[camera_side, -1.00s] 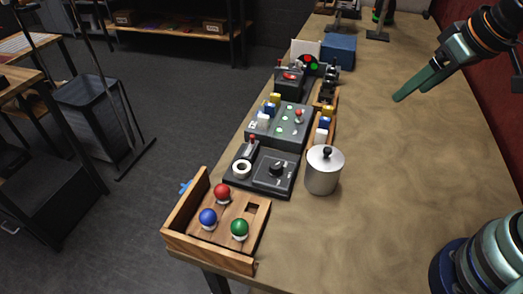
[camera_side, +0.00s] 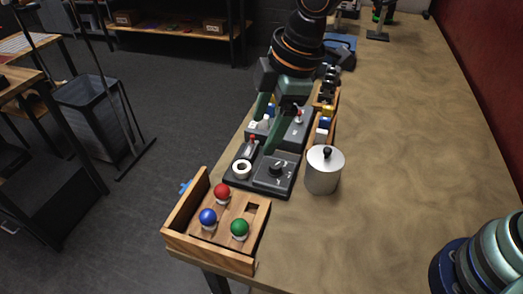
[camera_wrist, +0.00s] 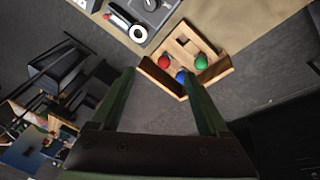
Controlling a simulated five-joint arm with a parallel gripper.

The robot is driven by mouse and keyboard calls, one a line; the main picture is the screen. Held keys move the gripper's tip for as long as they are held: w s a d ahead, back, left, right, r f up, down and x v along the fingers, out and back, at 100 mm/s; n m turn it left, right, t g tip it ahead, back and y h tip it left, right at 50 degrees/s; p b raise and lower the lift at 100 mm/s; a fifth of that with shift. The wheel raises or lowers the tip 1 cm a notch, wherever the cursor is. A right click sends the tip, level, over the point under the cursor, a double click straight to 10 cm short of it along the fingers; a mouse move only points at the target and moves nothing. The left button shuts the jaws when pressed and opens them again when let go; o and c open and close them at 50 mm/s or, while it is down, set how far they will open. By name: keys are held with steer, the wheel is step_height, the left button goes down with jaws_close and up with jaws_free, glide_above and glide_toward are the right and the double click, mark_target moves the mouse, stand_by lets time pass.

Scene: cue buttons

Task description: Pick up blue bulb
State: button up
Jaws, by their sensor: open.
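The blue bulb (camera_side: 208,217) sits in a wooden tray (camera_side: 249,268) at the near left end of the table, in front of a red bulb (camera_side: 222,191) and left of a green bulb (camera_side: 239,229). In the wrist view the blue bulb (camera_wrist: 181,76) is near the tray's edge, beyond my fingertips and between their lines. My gripper (camera_side: 267,122) is open and empty, above the dark control panels behind the tray. Its two green fingers also show wide apart in the wrist view (camera_wrist: 165,90).
A metal canister (camera_side: 324,172) with a black knob stands right of the tray. A dark panel with a knob and white ring (camera_side: 275,173) lies behind the tray. The table's right side is mostly clear. The floor drops off left of the tray.

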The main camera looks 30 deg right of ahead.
steer(key=s+a+f+n, duration=0.3)
steer(key=a+f+n, duration=0.15)
steer(key=a, duration=0.45)
steer(key=g, duration=0.1)
glide_above(212, 212)
steer(key=d, duration=0.1)
steer(key=f, duration=0.7)
steer(key=shift+s+d, duration=0.2)
steer(key=shift+s, duration=0.2)
steer(key=shift+a+x, duration=0.1)
steer(key=shift+x, duration=1.2)
steer(key=shift+a+x, duration=0.15)
steer(key=shift+x, duration=1.15)
steer(key=shift+r, duration=0.1)
jaws_close()
